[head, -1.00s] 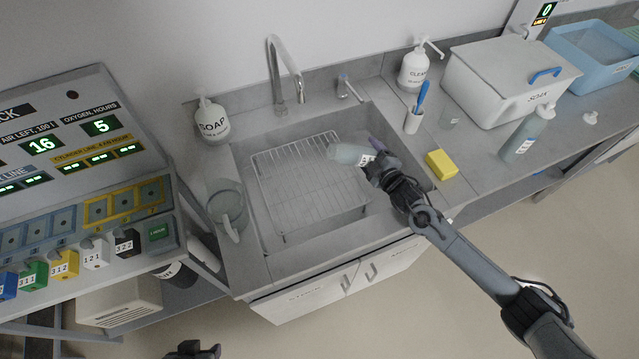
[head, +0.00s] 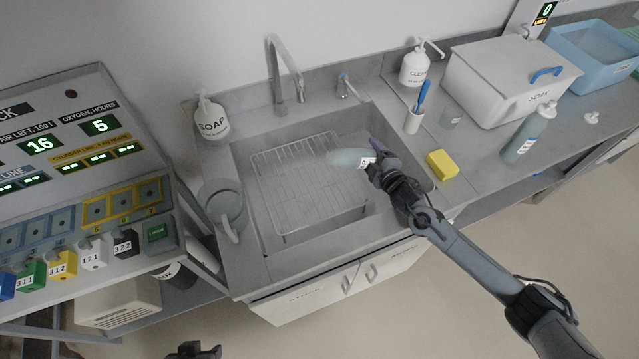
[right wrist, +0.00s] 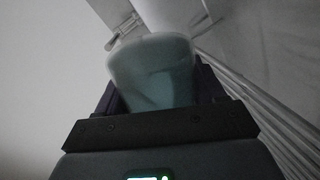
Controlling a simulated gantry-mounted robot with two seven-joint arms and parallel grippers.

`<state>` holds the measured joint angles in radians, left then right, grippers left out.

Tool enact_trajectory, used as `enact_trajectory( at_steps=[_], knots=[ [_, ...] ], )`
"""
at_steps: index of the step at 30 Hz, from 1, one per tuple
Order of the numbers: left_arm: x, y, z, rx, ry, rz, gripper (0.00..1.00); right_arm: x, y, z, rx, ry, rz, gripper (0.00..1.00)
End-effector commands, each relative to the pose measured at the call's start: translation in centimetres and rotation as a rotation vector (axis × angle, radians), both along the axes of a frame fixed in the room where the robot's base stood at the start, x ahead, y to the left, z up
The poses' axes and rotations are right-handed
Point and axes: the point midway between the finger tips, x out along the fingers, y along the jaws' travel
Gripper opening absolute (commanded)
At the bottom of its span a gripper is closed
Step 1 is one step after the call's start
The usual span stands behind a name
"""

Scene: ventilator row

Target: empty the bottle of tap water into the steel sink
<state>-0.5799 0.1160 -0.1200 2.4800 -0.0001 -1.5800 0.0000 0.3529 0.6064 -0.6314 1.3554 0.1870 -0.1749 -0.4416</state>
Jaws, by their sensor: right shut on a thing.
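The bottle (head: 350,158), pale blue-green and translucent with a white label, lies almost on its side over the steel sink (head: 385,205). My right gripper (head: 374,161) is shut on it at its labelled part. In the right wrist view the bottle (right wrist: 152,75) fills the space between the fingers. I cannot make out its mouth or any stream of water. A wire rack (head: 300,200) is in the sink, below and left of the bottle. My left gripper (head: 195,351) shows only partly at the bottom edge, away from the sink; its jaws are unclear.
A tap (head: 285,70) stands behind the sink. A clear jug (head: 226,208) and a soap bottle (head: 211,121) stand at its left. A yellow sponge (head: 441,165), a brush cup (head: 414,121) and another bottle (head: 528,133) stand on the right counter.

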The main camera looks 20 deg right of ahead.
Motion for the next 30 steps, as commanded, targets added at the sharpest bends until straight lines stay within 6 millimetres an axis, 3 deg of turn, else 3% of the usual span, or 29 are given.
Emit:
enact_trajectory(
  at_steps=[30],
  knots=[
    [0.0, -0.09, 0.11, -0.004, 0.001, 0.003, 0.43, 0.06, 0.21, 0.32, -0.137, -0.007, -0.001, 0.25]
  ],
)
